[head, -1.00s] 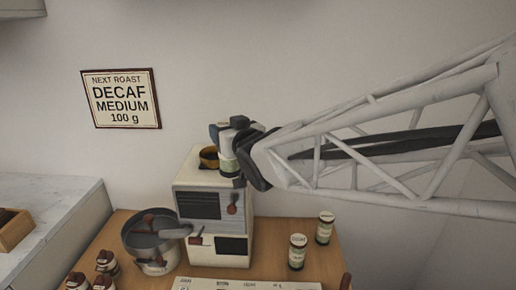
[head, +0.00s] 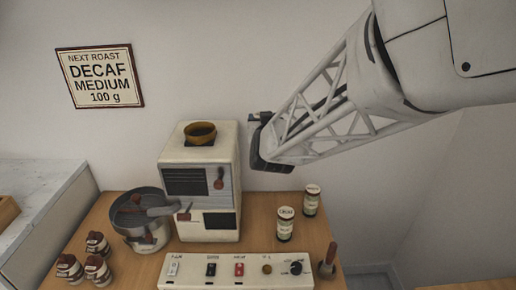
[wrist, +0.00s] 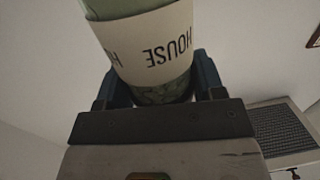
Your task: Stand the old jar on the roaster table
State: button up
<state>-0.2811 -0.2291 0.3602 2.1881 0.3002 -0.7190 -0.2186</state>
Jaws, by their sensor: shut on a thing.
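My gripper (head: 258,130) is in the air to the right of the roaster, above the table and near the wall. In the wrist view it (wrist: 158,88) is shut on a jar (wrist: 150,50) with greenish contents and a pale label reading "HOUSE", upside down in that view. In the head view the held jar is hidden behind my gripper. The wooden roaster table (head: 258,218) lies below, with bare wood right of the roaster. I cannot tell from the label whether this is the old jar.
The white roaster (head: 200,155) has a yellowish hopper on top (head: 200,133). Two labelled jars stand at the table's right, a front one (head: 285,224) and a back one (head: 312,200). A pan (head: 140,215), several brown jars (head: 97,245) and a control panel (head: 237,270) take up the left and front.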

jog(key=w+f+m+h, duration=0.1)
jog(key=w+f+h, duration=0.1)
jog(key=f, duration=1)
jog(key=w+f+m+h, duration=0.1)
jog(key=f+m+h, duration=0.1)
jog(key=f, duration=1)
jog(key=shift+w+f+h, duration=0.2)
jog(key=shift+w+h, duration=0.15)
jog(key=shift+h, duration=0.15)
jog(key=shift+f, duration=0.1)
jog(key=shift+f, duration=2.8)
jog(key=shift+f, duration=2.1)
jog(key=shift+f, duration=0.15)
